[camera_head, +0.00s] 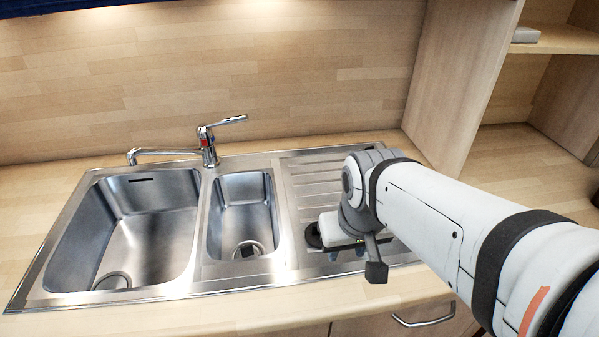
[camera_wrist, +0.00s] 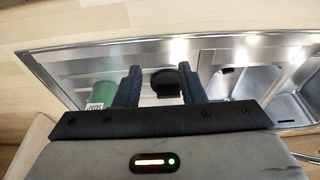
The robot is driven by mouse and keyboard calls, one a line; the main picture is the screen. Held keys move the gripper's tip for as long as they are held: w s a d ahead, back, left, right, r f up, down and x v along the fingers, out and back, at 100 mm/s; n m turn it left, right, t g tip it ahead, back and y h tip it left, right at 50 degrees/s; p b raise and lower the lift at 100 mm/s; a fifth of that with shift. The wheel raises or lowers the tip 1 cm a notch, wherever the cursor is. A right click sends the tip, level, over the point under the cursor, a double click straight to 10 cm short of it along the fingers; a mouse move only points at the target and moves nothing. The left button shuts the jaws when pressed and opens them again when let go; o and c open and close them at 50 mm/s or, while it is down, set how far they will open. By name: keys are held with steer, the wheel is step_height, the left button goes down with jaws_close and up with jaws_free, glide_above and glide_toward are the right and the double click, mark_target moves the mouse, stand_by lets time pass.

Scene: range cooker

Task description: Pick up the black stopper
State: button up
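The black stopper (camera_wrist: 166,83) shows in the wrist view on the steel drainboard, between the two dark fingers of my gripper (camera_wrist: 160,68). The fingers are apart. A clear gap shows between the left finger and the stopper; the right finger is close beside it, and I cannot tell whether they touch. In the head view, my gripper (camera_head: 333,246) is low over the drainboard, right of the small basin.
A green can with a white label (camera_wrist: 100,95) stands just outside the left finger. The drainboard (camera_head: 310,180) is ribbed. A small basin (camera_head: 243,205) and a large basin (camera_head: 150,230) lie to the left, with a faucet (camera_head: 208,150) behind. A wooden cabinet side (camera_head: 460,80) rises at right.

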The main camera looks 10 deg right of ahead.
steer(key=shift+o, duration=1.4)
steer(key=shift+w, duration=0.3)
steer(key=o, duration=0.5)
steer(key=shift+g, duration=0.5)
steer(key=w, duration=0.2)
steer(key=w+a+b, duration=0.1)
steer(key=w, duration=0.2)
steer(key=shift+w+a+r, duration=0.1)
steer(key=shift+w+r, duration=0.05)
steer(key=shift+w, duration=0.1)
steer(key=shift+c, duration=0.2)
steer(key=shift+g, duration=0.8)
steer(key=w, duration=0.2)
steer(key=w+f, duration=0.1)
steer(key=w, duration=0.5)
steer(key=shift+a+f+b, duration=0.15)
steer(key=shift+f+b, duration=0.15)
steer(key=shift+w+f, duration=0.1)
steer(key=shift+f, duration=0.1)
steer(key=shift+d+f, duration=0.2)
steer(key=shift+f, duration=1.65)
steer(key=shift+d+f, duration=0.15)
steer(key=shift+f, duration=1.7)
